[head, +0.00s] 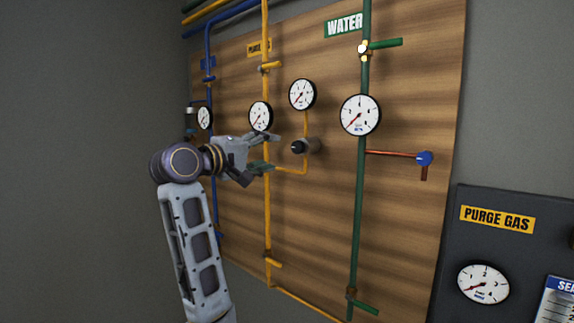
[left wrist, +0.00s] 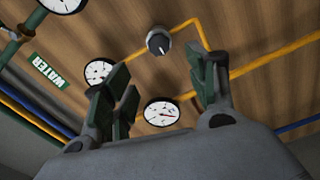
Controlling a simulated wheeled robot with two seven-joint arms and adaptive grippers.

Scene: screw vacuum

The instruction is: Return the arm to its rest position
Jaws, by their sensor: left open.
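My left arm (head: 192,235) rises from the bottom of the head view and bends at the wrist toward the wooden panel (head: 415,80). My left gripper (head: 272,153) is open and empty, in front of the yellow pipe (head: 267,210). Its fingers point right toward a black knob (head: 304,146), with a gap between. In the left wrist view the black knob (left wrist: 159,41) shows beyond and between the two spread fingers (left wrist: 160,85). My right gripper is not in view.
White gauges (head: 360,115) sit on the panel. A green pipe (head: 358,220) with a green handle (head: 386,43) and a blue knob (head: 424,158) are to the right. A dark purge gas panel (head: 470,255) stands at lower right. A bare grey wall (head: 80,100) is at left.

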